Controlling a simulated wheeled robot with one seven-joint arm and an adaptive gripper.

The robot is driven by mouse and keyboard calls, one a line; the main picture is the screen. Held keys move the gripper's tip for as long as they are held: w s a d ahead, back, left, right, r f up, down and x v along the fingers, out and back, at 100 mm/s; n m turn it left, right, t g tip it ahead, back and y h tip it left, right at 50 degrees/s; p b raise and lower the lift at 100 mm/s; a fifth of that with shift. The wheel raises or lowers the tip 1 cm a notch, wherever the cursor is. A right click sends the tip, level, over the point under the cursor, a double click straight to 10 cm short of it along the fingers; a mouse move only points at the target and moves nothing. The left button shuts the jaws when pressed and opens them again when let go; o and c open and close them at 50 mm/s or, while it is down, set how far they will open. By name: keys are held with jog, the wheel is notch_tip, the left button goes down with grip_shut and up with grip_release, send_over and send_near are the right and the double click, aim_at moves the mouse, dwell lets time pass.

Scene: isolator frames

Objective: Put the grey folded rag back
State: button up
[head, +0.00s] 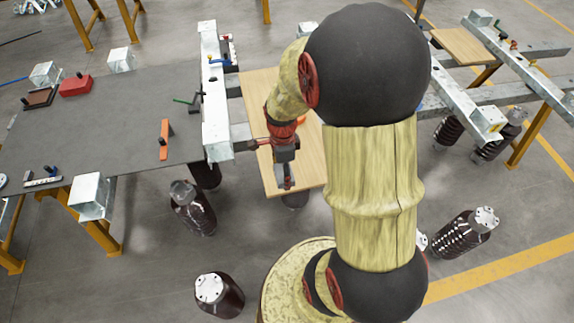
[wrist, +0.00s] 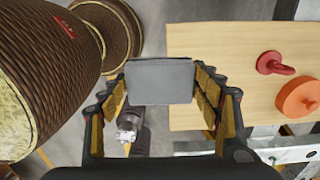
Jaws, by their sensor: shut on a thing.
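The grey folded rag (wrist: 160,80) shows in the wrist view as a flat grey rectangle between the two fingers of my gripper (wrist: 162,98). My gripper is shut on it and holds it up. In the head view my gripper (head: 286,172) is over the near part of a light wooden board (head: 310,172). The rag is too small there to make out clearly. The wooden board also shows in the wrist view (wrist: 215,45), to the right of the rag.
On the board are a red round-based piece (wrist: 272,64) and an orange disc (wrist: 300,98). A dark grey tabletop (head: 110,110) at the left carries a red block (head: 76,86) and tools. Dark insulators (head: 196,208) stand on the floor nearby. Steel beams (head: 214,100) flank the board.

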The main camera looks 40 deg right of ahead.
jog(key=w+d+f+b, duration=0.1)
jog(key=w+d+f, duration=0.1)
jog(key=d, duration=0.1)
jog(key=w+d+f+b, duration=0.1)
jog(key=w+d+f, duration=0.1)
jog(key=w+f, duration=0.1)
jog(key=w+d+f+b, duration=0.2)
jog(key=d+f, duration=0.1)
jog(key=shift+w+d+f, duration=0.2)
jog(key=shift+w+d, duration=0.05)
jog(key=shift+d, duration=0.05)
jog(key=shift+w+d+f, duration=0.15)
jog(key=shift+d+f, duration=0.05)
jog(key=shift+f, duration=0.15)
jog(key=f+b, duration=0.1)
jog(key=f, duration=0.1)
jog(key=f+b, duration=0.1)
jog(key=shift+w+d+f, duration=0.2)
jog(key=shift+f, duration=0.15)
jog(key=shift+r, duration=0.15)
jog(key=o, duration=1.2)
jog(key=shift+r, duration=0.1)
